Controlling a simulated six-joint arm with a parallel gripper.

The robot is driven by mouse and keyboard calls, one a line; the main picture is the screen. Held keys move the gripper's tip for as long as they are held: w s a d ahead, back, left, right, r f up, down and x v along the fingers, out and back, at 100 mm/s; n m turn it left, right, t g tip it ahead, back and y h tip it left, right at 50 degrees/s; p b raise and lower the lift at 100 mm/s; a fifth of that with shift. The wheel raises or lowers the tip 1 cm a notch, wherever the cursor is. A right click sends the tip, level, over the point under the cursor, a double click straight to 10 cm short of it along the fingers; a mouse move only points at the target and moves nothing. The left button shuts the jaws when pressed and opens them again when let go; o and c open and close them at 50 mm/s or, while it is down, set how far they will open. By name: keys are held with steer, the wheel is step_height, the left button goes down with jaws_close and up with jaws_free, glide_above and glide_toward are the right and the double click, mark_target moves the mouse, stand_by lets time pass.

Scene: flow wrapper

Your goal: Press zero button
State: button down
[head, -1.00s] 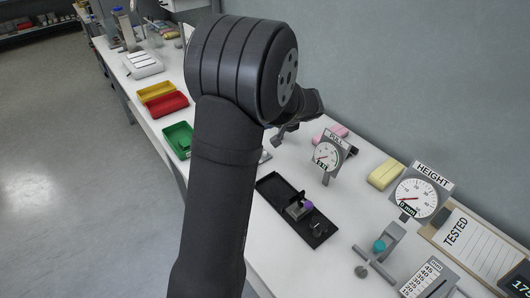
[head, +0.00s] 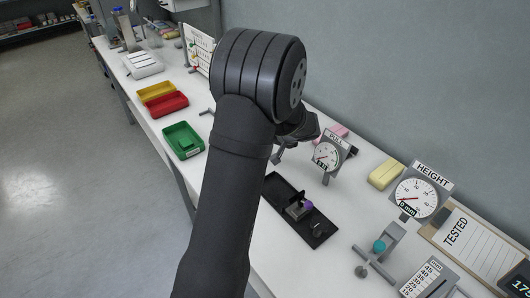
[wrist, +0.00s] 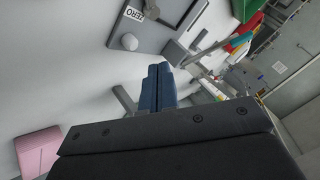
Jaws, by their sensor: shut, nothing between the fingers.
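In the wrist view, a white round button (wrist: 129,42) sits on a grey panel (wrist: 160,40), beside a white ZERO label (wrist: 145,12). My gripper (wrist: 160,72) has its blue fingers closed together with nothing between them. In that picture the fingertips are below and to the right of the button and apart from it. The height of the fingertips above the bench cannot be told. In the head view my arm covers this part of the bench, and I cannot make out the button there.
A pink block (wrist: 38,150) lies on the white bench. The head view shows a PULL dial (head: 327,155), a black tray (head: 282,195), a HEIGHT dial (head: 418,192), a yellow block (head: 385,174), and green (head: 184,140) and red (head: 168,106) bins.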

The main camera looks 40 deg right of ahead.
steer(key=shift+f, duration=1)
stand_by(1.3)
steer(key=shift+f, duration=0.4)
steer(key=shift+f, duration=0.45)
stand_by(0.5)
steer(key=shift+r, duration=0.85)
steer(key=shift+r, duration=0.1)
steer(key=shift+r, duration=2.45)
steer(key=shift+f, duration=0.1)
